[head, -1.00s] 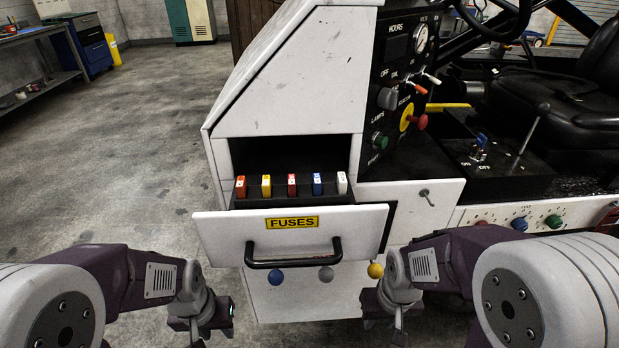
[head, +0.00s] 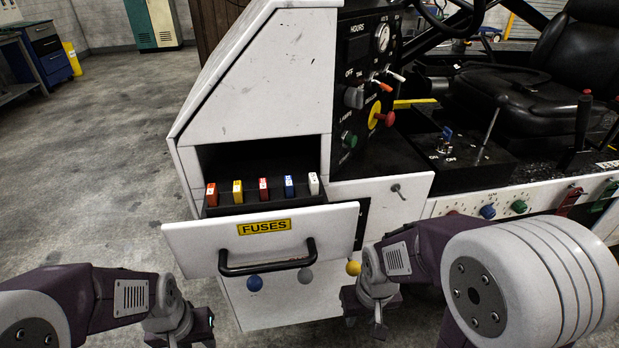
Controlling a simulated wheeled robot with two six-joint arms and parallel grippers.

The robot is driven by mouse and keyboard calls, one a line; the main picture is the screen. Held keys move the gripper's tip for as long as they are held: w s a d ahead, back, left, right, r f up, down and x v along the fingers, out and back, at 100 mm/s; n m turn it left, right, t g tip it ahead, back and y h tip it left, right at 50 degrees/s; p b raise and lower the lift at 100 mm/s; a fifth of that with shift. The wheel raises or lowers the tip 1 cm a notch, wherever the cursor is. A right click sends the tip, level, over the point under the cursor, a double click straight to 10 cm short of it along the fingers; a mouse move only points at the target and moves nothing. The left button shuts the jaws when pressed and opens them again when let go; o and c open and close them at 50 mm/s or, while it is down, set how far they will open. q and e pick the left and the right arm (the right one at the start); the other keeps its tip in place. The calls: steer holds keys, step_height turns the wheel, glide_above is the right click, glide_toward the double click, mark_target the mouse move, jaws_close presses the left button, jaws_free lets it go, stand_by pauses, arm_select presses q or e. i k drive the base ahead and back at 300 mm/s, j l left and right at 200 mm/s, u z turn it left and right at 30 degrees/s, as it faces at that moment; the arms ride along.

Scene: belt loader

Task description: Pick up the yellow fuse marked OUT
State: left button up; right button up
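The yellow fuse (head: 238,191) stands upright in the open fuse drawer (head: 180,240), second from the left in a row. Its marking is too small to read. An orange fuse (head: 211,194) is on its left and a red fuse (head: 263,189) on its right. My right gripper (head: 366,316) hangs low in front of the machine, right of the drawer and well apart from the fuses. My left gripper (head: 190,338) is at the bottom edge, below and left of the drawer, partly cut off. Whether either gripper is open or shut does not show clearly.
A blue fuse (head: 289,186) and a white fuse (head: 314,183) continue the row. The drawer front has a black handle (head: 267,264) and a FUSES label. Blue, grey and yellow knobs sit below it. The control panel (head: 372,80) rises at the right. Floor is clear at left.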

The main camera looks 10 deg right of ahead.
mark_target(239, 196)
steer(key=j, duration=0.65)
steer(key=k+j+z, duration=0.15)
steer(key=j, duration=1.2)
steer(key=i+j, duration=0.1)
steer(key=j, duration=0.4)
